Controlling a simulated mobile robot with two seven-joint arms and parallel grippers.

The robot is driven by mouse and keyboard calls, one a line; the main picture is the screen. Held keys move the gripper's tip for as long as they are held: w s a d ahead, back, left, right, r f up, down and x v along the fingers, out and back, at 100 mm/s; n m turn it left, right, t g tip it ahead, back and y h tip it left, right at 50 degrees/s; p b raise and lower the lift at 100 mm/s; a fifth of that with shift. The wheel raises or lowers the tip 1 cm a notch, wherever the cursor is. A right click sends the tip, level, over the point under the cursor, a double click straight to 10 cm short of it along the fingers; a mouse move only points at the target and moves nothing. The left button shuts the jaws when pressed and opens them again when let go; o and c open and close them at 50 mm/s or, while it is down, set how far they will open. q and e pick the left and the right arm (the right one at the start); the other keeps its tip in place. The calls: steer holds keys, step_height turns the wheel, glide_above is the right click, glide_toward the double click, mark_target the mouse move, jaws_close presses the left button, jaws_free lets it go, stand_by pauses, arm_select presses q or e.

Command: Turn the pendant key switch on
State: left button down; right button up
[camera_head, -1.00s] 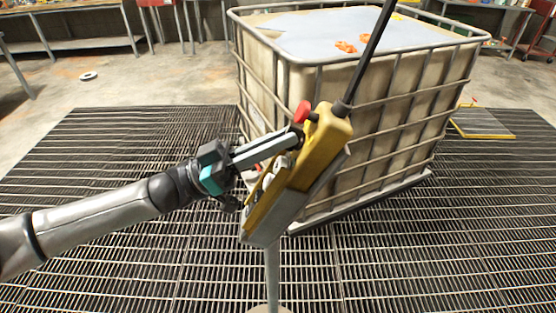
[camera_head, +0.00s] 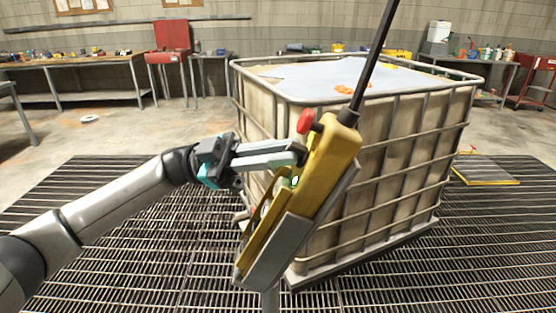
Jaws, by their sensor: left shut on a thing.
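The yellow pendant (camera_head: 329,165) stands tilted on a grey backing on a post, with a black cable rising from its top. A red mushroom button (camera_head: 305,121) sticks out on its upper left. My left gripper (camera_head: 300,155) reaches in from the left, its fingers shut at the upper part of the pendant's face, just below the red button. The key switch itself is hidden behind the fingertips. My right gripper is not in view.
A caged pale tank (camera_head: 400,160) stands right behind the pendant, with orange items (camera_head: 351,89) on its top. Workbenches (camera_head: 80,68) line the back wall. A yellow-edged panel (camera_head: 486,170) lies at the right. The grating floor on the left is clear.

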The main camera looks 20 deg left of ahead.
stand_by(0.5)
arm_select(q)
steer(key=c, duration=0.9)
jaws_free()
steer(key=shift+a, duration=0.1)
steer(key=b+v, duration=0.3)
steer(key=v, duration=1.2)
steer(key=shift+w, duration=0.2)
